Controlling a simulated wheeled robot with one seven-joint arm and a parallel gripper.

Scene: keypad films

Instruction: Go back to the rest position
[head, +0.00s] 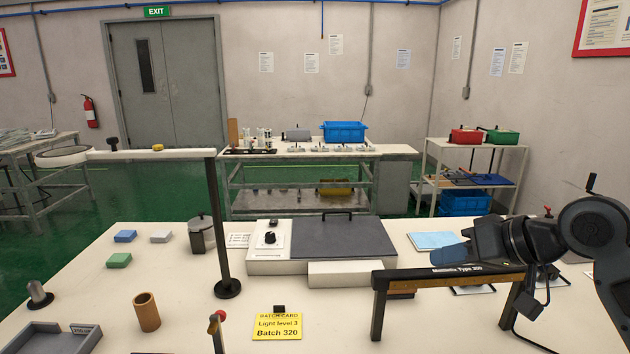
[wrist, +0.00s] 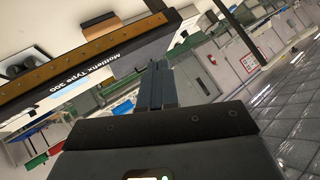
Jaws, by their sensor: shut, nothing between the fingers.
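My gripper (head: 450,257) is at the right in the head view, with its fingers pointing left, just above or behind the top bar of a black stand lettered "Type 300" (head: 405,275). I cannot tell whether it touches the bar. In the wrist view the fingers (wrist: 157,85) are together with nothing between them, and the lettered bar (wrist: 75,75) runs close by on the left, tilted in that picture.
A grey-lidded box with a dial (head: 345,238) stands mid-table. A black post (head: 221,230) with a white arm rises left of it. The left table has free room.

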